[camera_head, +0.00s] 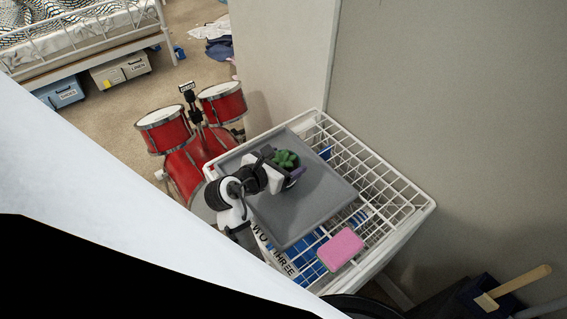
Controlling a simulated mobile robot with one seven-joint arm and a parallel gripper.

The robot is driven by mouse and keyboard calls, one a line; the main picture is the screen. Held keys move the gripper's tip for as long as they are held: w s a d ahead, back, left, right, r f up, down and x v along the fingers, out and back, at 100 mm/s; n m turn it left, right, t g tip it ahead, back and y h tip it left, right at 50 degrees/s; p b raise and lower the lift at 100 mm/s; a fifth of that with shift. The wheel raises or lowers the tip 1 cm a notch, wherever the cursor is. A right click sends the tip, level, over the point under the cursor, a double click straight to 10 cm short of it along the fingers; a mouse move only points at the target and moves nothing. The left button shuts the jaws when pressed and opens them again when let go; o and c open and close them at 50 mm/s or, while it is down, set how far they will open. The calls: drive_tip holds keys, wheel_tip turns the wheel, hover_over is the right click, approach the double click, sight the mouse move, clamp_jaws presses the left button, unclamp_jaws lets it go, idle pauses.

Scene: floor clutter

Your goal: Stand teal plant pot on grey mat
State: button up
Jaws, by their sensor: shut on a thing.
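The grey mat (303,213) lies on top of a white wire rack. My gripper (280,172) is over the back half of the mat, seen from behind and above. It is shut on the plant pot (286,159), of which mainly the green plant top shows. The pot's body is mostly hidden by my gripper, and its teal colour cannot be made out. The plant top faces up, so the pot looks about upright. I cannot tell whether its base touches the mat.
A pink block (340,249) lies on the wire rack (395,205) by the mat's near right corner. Red drums (187,150) stand left of the rack. A grey wall (450,100) closes off the right. The front of the mat is clear.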

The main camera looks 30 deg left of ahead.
drive_tip(key=shift+f, duration=0.1)
drive_tip(key=o, duration=1.3)
drive_tip(key=shift+s+a+r, duration=0.1)
drive_tip(key=shift+s+r, duration=0.15)
drive_tip(key=v, duration=1.1)
drive_tip(key=shift+s+r, duration=0.1)
drive_tip(key=shift+s, duration=0.1)
